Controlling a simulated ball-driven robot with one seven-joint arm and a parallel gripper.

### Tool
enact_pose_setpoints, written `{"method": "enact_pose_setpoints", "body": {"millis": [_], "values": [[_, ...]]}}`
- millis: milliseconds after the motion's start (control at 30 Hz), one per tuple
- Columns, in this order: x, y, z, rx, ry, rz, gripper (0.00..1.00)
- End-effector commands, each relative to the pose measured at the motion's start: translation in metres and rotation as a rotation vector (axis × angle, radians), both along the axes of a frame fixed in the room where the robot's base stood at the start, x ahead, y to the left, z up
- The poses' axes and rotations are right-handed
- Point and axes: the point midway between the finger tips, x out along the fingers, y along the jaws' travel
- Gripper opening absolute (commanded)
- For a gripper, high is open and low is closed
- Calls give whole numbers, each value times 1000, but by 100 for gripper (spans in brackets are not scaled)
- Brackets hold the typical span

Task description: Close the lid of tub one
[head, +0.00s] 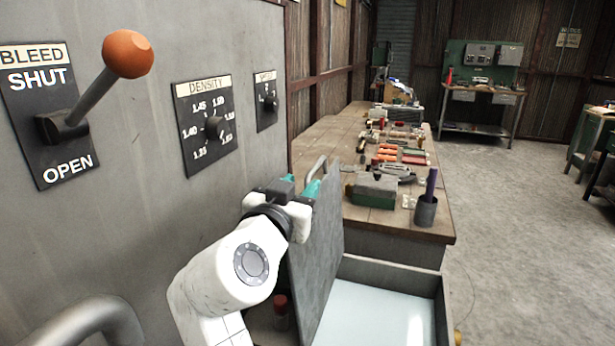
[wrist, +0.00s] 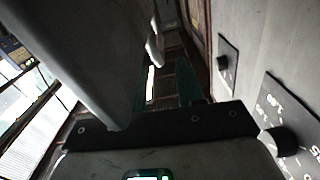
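The tub (head: 390,275) is at the lower right of the head view, a grey box with a pale blue surface inside. Its grey lid (head: 322,255) stands up steeply, open, on the tub's left side. A metal loop handle (head: 316,166) is at the lid's top edge. In the wrist view the lid (wrist: 75,50) fills the upper left, and its handle (wrist: 154,45) shows ahead. My gripper (head: 299,186), with teal fingers, is beside the lid's top, close to the handle. The fingers (wrist: 166,90) are apart; whether one touches the handle I cannot tell. No tub number is visible.
A grey panel with a bleed lever (head: 128,54) and a density dial (head: 213,128) stands close on the left. A workbench (head: 410,222) with tools and a cup (head: 426,211) lies behind the tub. A red-capped item (head: 281,312) is below my arm.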

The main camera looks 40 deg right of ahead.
Motion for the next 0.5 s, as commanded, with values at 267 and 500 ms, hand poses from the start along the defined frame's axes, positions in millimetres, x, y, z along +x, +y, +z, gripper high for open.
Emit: {"method": "enact_pose_setpoints", "body": {"millis": [267,500], "values": [[23,-35,3,2,0,-2,38],[35,-52,1,1,0,0,38]]}}
